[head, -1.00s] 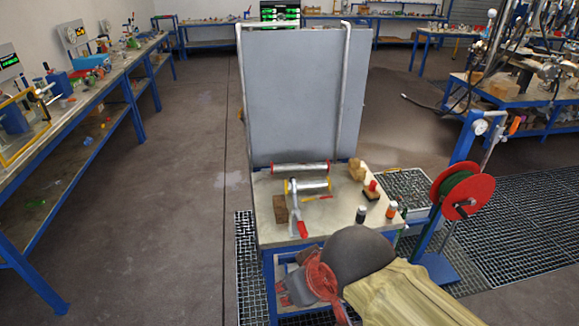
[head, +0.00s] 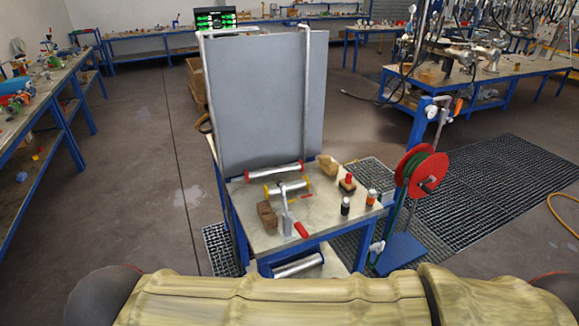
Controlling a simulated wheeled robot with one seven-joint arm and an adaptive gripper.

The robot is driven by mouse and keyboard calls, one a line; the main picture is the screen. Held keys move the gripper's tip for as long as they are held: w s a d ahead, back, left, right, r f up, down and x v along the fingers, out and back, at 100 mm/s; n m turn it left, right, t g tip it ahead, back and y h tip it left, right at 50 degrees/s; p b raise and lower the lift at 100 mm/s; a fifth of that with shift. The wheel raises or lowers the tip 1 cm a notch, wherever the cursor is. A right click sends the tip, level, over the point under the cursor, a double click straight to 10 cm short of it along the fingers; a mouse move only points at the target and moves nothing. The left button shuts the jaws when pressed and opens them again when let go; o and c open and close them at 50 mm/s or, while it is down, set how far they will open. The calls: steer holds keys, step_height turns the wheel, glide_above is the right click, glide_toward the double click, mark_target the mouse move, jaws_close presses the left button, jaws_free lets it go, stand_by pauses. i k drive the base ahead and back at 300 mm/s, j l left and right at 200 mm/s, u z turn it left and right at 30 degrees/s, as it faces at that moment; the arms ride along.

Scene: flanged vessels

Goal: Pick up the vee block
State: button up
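A small brown block (head: 267,215) sits on the left front part of the small worktable (head: 252,238). It looks like the vee block, but it is too small to make out a groove for certain. A paler tan block (head: 328,166) lies further back on the same table, and its shape is also unclear. My gripper is not in view; only my tan-covered arm shows, lying across the bottom edge, well short of the blocks.
Metal rollers (head: 274,172), a red-handled tool (head: 301,229), a red-topped piece (head: 348,181) and two small bottles (head: 345,206) crowd the table. A tall grey panel (head: 265,100) stands behind. A red hose reel (head: 421,172) stands right. Floor at left is clear.

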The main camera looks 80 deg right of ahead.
mark_target(326, 163)
steer(key=i+z, duration=0.15)
steer(key=i, duration=0.25)
steer(key=i+j+z, duration=0.1)
steer(key=i, duration=0.3)
steer(key=i+z, duration=0.2)
steer(key=z, duration=0.25)
steer(key=i+z, duration=0.2)
steer(key=z, duration=0.25)
steer(key=i+z, duration=0.15)
steer(key=z, duration=0.3)
steer(key=i+j+z, duration=0.15)
steer(key=z, duration=0.3)
steer(key=i+z, duration=0.15)
steer(key=z, duration=0.3)
steer(key=i+z, duration=0.15)
steer(key=z, duration=0.35)
steer(key=i+j+z, duration=0.1)
steer(key=z, duration=0.35)
steer(key=i+j+z, duration=0.1)
steer(key=z, duration=0.4)
steer(key=j+z, duration=0.25)
steer(key=z, duration=0.2)
steer(key=i+j+z, duration=0.2)
steer(key=z, duration=0.2)
steer(key=i+j+z, duration=0.1)
steer(key=j+z, duration=0.25)
steer(key=i+j+z, duration=0.15)
steer(key=z, duration=0.25)
steer(key=j+z, duration=0.35)
steer(key=i, duration=0.05)
